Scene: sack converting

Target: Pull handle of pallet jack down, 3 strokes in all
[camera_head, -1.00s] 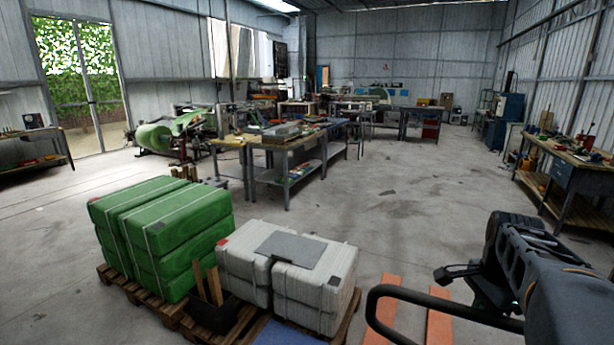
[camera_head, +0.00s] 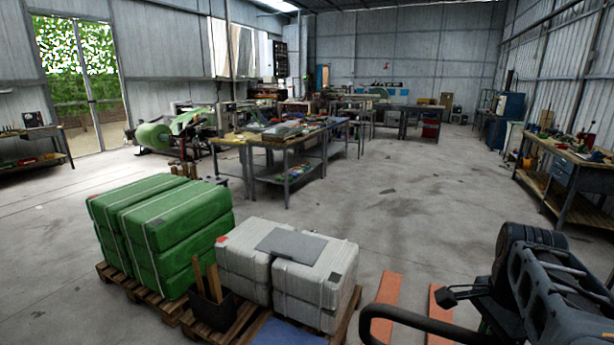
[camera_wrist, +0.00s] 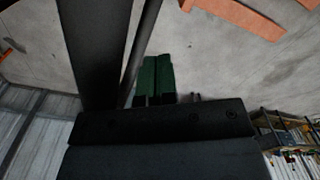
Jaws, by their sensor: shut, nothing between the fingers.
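The pallet jack's black loop handle (camera_head: 375,318) shows at the bottom right of the head view, and its right part runs behind or under my arm. Its orange forks (camera_head: 388,290) lie low on the floor beside the pallet. My gripper (camera_head: 449,297) is shut and empty, just above the handle's bar. Whether it touches the bar cannot be told. In the wrist view the orange forks (camera_wrist: 240,15) show at the top. A broad dark bar (camera_wrist: 92,50) and a thin pole cross the upper left there; I cannot tell which parts they are. The jack's pump body is hidden.
A pallet (camera_head: 345,318) with grey sacks (camera_head: 290,270) stands left of the forks. Green sacks (camera_head: 160,230) are stacked on a pallet further left. A workbench (camera_head: 570,175) stands along the right wall. The floor in the middle (camera_head: 400,220) is clear.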

